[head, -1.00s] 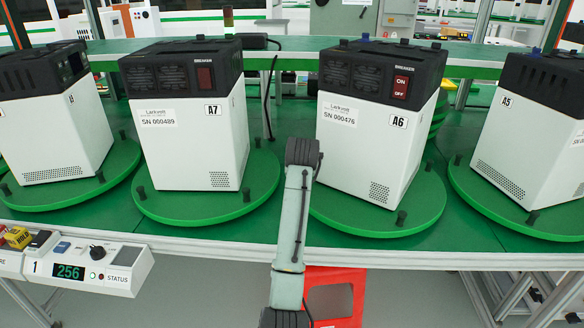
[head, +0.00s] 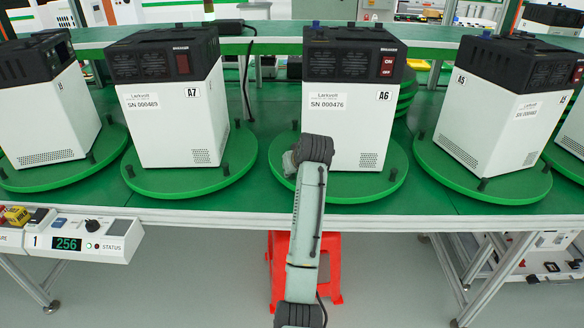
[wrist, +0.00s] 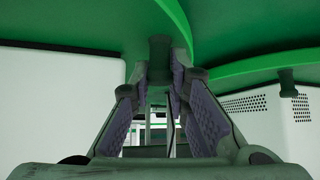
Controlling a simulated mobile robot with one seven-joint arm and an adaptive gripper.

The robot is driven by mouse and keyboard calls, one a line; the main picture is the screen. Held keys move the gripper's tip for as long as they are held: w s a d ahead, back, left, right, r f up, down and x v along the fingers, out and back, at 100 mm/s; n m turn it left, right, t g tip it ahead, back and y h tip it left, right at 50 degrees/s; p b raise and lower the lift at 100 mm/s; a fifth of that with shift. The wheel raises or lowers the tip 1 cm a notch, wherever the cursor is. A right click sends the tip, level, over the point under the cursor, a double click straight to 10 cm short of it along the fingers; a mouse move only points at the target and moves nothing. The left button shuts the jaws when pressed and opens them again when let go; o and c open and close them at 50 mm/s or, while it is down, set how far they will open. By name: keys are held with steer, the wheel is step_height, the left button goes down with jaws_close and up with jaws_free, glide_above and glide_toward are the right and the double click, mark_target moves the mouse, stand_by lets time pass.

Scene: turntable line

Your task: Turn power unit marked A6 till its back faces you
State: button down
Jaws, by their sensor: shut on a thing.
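The power unit marked A6 (head: 342,125) is a white box with a black top. It stands upright on a round green turntable (head: 375,187). In the wrist view, my gripper (wrist: 158,75) is shut on a dark peg (wrist: 159,48) at the green rim. The unit's back is hidden.
Unit A7 (head: 165,125) stands on its own turntable close to my gripper's left. Unit A5 (head: 495,110) stands on another to the right. A control box (head: 85,238) reading 256 is at the front left. A red stool (head: 330,265) stands below the table edge.

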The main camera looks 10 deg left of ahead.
stand_by(0.3)
steer(key=c, duration=1.8)
jaws_free()
steer(key=shift+r, duration=0.1)
steer(key=v, duration=1.2)
